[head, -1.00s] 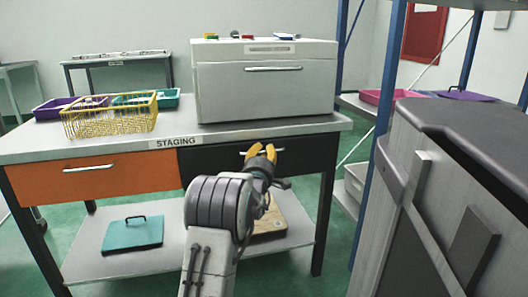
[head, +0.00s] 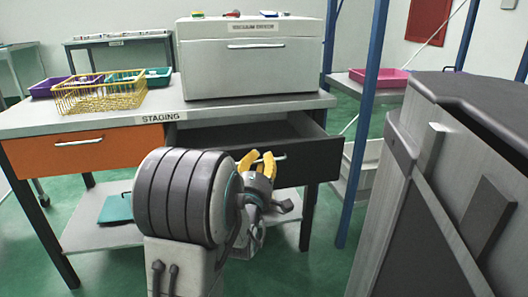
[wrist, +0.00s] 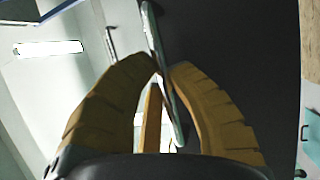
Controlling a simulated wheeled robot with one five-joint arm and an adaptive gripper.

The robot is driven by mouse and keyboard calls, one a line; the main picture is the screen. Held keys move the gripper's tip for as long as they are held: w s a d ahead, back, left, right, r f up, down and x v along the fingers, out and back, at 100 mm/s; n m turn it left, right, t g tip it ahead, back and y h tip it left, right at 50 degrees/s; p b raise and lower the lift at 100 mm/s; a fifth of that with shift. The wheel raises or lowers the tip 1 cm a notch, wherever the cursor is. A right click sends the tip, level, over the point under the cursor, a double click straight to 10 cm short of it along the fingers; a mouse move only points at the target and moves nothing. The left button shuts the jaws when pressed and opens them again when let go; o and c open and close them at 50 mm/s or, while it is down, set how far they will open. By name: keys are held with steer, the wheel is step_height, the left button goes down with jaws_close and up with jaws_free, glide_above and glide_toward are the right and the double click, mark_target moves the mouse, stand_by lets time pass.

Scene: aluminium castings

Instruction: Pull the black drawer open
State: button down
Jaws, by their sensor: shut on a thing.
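The black drawer (head: 312,170) under the right half of the staging table stands part way out, and its open inside shows behind the front. Its metal handle (head: 281,158) is at the middle of the front. My gripper (head: 258,161), with yellow fingers, is at this handle. In the wrist view the two fingers (wrist: 164,72) close around the handle bar (wrist: 153,32), with the dark drawer front (wrist: 235,45) to the right. My arm hides the left part of the drawer front.
The staging table (head: 90,120) carries a yellow wire basket (head: 100,97) and a light grey cabinet (head: 250,72). An orange drawer (head: 75,152) is shut at the left. A blue rack post (head: 364,120) stands close right of the black drawer. A grey cabinet-like body (head: 450,180) fills the right foreground.

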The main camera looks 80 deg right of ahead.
steer(key=shift+s+a, duration=0.2)
steer(key=shift+a, duration=0.5)
steer(key=c, duration=1.1)
jaws_free()
